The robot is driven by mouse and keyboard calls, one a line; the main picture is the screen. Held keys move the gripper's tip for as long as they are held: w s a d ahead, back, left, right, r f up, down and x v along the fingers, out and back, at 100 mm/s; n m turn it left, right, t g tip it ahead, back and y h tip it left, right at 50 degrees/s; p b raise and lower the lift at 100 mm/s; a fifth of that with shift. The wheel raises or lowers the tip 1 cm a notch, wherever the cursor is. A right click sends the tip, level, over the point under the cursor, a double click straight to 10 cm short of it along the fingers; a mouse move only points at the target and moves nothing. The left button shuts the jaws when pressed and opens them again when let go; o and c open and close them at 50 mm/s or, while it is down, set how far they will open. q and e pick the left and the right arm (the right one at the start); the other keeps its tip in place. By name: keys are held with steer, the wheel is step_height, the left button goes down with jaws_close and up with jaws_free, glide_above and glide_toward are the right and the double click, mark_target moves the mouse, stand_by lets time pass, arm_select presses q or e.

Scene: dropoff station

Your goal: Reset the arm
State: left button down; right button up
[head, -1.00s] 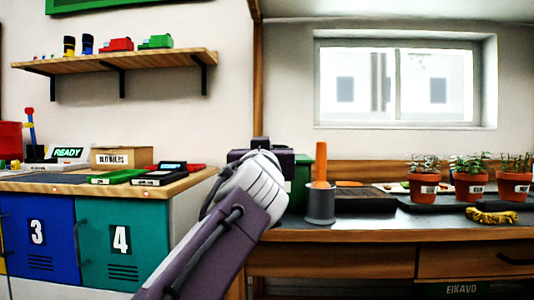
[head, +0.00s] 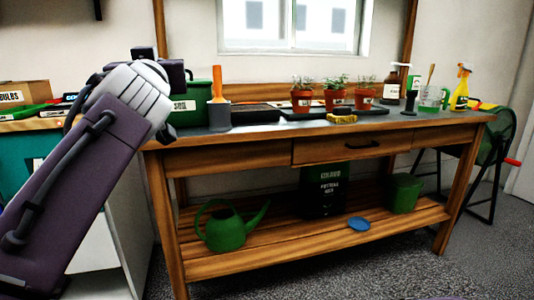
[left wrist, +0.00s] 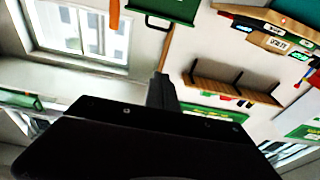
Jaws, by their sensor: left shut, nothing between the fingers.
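My left arm rises from the lower left of the head view, purple with a white wrist, in front of the cabinet and the left end of the potting bench (head: 230,160). Its fingertips are hard to make out there. In the left wrist view my left gripper (left wrist: 161,88) shows as dark fingers pointing up the picture, shut and empty. That view is tilted over, with the wall, window and shelf behind the fingers. No object touches the fingers. My right gripper is not in view.
A green watering can (head: 225,228) stands on the lower shelf. The grey floor (head: 370,275) in front is clear.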

arm_select(q)
steer(key=w+a+f+g+p, duration=0.2)
steer(key=w+f+g+p, duration=0.2)
steer(key=w+f+p, duration=0.25)
step_height(320, 180, down, 14)
steer(key=s+m+g+h+p, duration=0.1)
steer(key=s+g+h+p, duration=0.1)
steer(key=g+p, duration=0.25)
steer(key=s+d+f+m+g+h+p, duration=0.1)
steer(key=s+d+f+g, duration=0.15)
steer(key=s+f, duration=0.6)
steer(key=s+d+f+g+h+p, duration=0.15)
steer(key=s+f+g, duration=0.25)
steer(key=s+f, duration=0.5)
steer(key=s+d+f+m+g+h+p, duration=0.1)
steer(key=s+f+g+h+p, duration=0.15)
steer(key=s+f, duration=0.65)
step_height(320, 180, up, 37)
steer(key=w+y+p, duration=0.1)
steer(key=p, duration=3.6)
steer(key=shift+w, duration=0.35)
